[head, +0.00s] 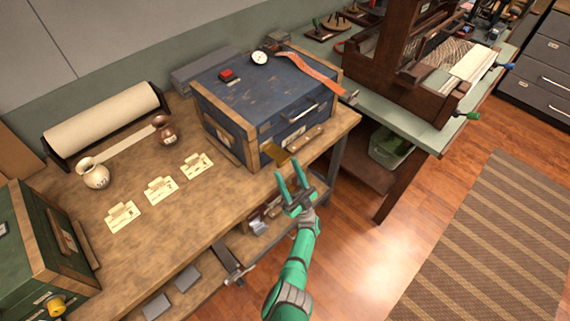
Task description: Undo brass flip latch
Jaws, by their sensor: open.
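A blue chest (262,92) with wooden edge strips stands on the workbench, its lid down. A small brass flip latch (275,152) shows low on its front, near the left corner; its exact position is too small to tell. My gripper (287,168) is open and empty, with its two green fingers pointing up toward the latch. The fingertips are close to the latch, a little below it in the picture; I cannot tell whether they touch it. Nothing shows between the fingers.
The workbench (150,232) holds a paper roll (104,119), two small jugs, several paper cards and a green chest (42,245). A red strap (318,76) and a dial lie on the blue lid. A loom (405,60) stands at right. Floor is clear beside the rug.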

